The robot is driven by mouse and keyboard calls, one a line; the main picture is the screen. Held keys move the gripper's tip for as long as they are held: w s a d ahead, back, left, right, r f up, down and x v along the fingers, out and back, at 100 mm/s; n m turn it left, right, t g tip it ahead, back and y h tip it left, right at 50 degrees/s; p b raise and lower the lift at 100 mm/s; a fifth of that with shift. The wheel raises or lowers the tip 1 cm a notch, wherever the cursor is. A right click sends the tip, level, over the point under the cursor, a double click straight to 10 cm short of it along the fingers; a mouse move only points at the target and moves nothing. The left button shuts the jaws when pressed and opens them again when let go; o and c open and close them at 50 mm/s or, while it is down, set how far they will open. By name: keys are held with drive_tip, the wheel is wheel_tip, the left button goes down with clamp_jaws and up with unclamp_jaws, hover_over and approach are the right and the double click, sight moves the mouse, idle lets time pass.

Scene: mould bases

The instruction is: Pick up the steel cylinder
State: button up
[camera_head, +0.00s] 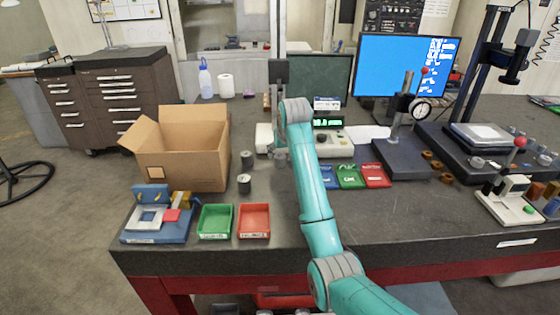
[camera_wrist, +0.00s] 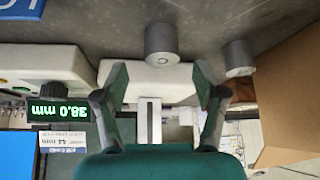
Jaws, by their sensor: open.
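Two grey cylinders stand upright on the dark bench beside the cardboard box. The nearer one (camera_head: 244,184) has a lighter top; the farther one (camera_head: 247,158) looks darker. I cannot tell from their look which is the steel one. In the wrist view, which is upside down, one cylinder (camera_wrist: 161,42) is centred beyond the fingertips and the other (camera_wrist: 238,57) is to the right. My gripper (camera_wrist: 160,95) is open with nothing between its fingers. In the head view my gripper (camera_head: 281,158) is right of both cylinders, apart from them and partly hidden by my arm.
The open cardboard box (camera_head: 182,160) stands left of the cylinders. A green tray (camera_head: 215,234) and a red tray (camera_head: 254,234) lie at the front edge. A white instrument with a 38.0 mm display (camera_wrist: 60,110) is close to my gripper. Coloured boxes (camera_head: 349,177) lie right of my arm.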

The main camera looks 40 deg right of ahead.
sight(280, 156)
drive_tip(key=shift+x, duration=2.2)
drive_tip(key=shift+a, duration=0.15)
clamp_jaws()
